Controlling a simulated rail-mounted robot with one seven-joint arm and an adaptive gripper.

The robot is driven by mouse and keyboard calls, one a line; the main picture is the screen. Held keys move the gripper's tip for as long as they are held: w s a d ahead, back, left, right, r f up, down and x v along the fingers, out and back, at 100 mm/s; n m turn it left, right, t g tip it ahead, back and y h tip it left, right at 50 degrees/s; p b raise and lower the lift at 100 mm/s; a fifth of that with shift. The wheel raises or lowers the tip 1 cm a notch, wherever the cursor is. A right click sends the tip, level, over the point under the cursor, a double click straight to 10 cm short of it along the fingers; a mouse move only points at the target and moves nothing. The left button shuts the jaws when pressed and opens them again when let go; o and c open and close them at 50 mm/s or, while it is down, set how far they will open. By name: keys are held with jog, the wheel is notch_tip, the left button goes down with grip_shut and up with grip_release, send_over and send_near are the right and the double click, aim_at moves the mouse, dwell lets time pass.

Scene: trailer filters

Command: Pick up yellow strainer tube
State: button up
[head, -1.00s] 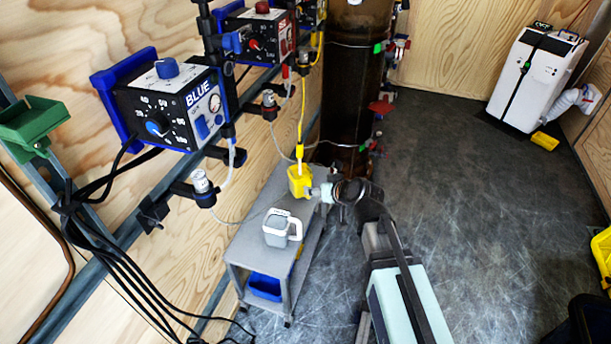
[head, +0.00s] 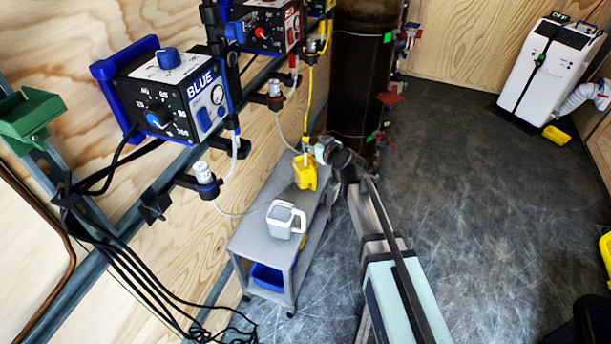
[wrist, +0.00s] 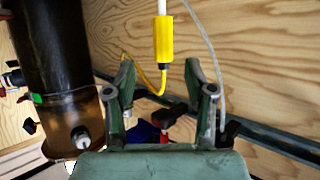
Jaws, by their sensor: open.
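The yellow strainer tube (head: 307,128) hangs from a pump on the wall, and its lower end meets the yellow jug (head: 306,178) on the grey cart. In the wrist view, its thick yellow sleeve (wrist: 163,40) with a white end piece shows past my fingertips, roughly centred between them. Thin yellow tubing curves away from the sleeve. My gripper (wrist: 162,75) is open and empty. In the head view, my gripper (head: 322,150) is close beside the tube, just above the jug; its fingers are small there.
A dark tall cylinder (head: 358,80) stands behind my gripper. The wooden wall and its rail (wrist: 250,133) lie behind the tube. A clear hose (wrist: 212,50) runs near the right finger.

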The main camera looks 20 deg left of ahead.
aim_at(307, 140)
jog(key=shift+s+x, duration=0.2)
jog(key=shift+x, duration=3.4)
jog(key=shift+a, duration=0.1)
grip_shut()
